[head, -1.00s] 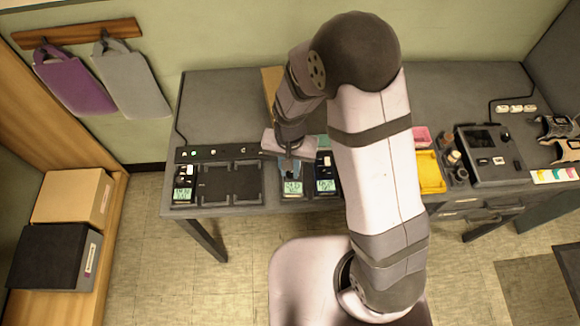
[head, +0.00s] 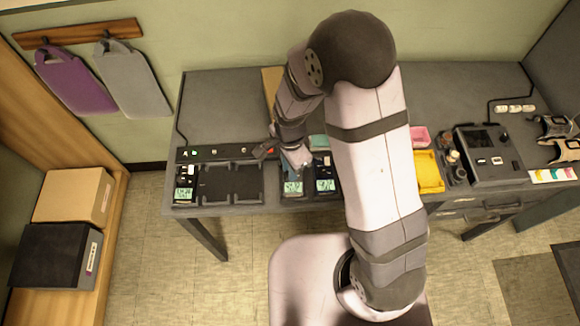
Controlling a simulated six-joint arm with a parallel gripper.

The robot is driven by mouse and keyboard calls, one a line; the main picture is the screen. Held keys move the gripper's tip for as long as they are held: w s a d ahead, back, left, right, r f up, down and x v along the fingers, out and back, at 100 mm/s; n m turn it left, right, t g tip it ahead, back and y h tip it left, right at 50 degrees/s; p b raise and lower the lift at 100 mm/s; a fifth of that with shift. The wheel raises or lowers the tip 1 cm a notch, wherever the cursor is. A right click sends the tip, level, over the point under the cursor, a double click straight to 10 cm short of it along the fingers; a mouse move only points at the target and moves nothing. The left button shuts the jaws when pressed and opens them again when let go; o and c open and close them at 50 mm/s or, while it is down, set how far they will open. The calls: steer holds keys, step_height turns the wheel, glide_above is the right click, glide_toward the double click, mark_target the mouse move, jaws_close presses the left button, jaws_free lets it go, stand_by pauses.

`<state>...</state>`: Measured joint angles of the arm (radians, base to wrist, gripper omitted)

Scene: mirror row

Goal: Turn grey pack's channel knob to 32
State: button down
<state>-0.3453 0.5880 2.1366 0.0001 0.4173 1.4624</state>
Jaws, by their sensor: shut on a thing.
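My gripper (head: 295,165) points down over the top end of the middle pack (head: 292,188) at the desk's front edge. It is shut on that pack's channel knob, as far as I can tell; the fingers and hand hide the knob. This pack looks grey-blue and has a lit green display, whose digits are too small to read surely. A dark blue pack (head: 325,186) with a lit display stands just to its right. Another pack (head: 184,193) with a lit display sits at the left end of the black charging tray (head: 232,185).
A strip with small lights (head: 215,153) runs behind the tray. Right of my arm are a yellow tray (head: 430,172), a pink tray (head: 420,136) and a dark console (head: 487,155). The back left of the desk (head: 220,100) is clear.

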steer(key=shift+m, duration=0.5)
steer(key=c, duration=1.6)
jaws_free()
steer(key=shift+r, duration=0.1)
steer(key=shift+r+b, duration=0.7)
steer(key=shift+r, duration=2.9)
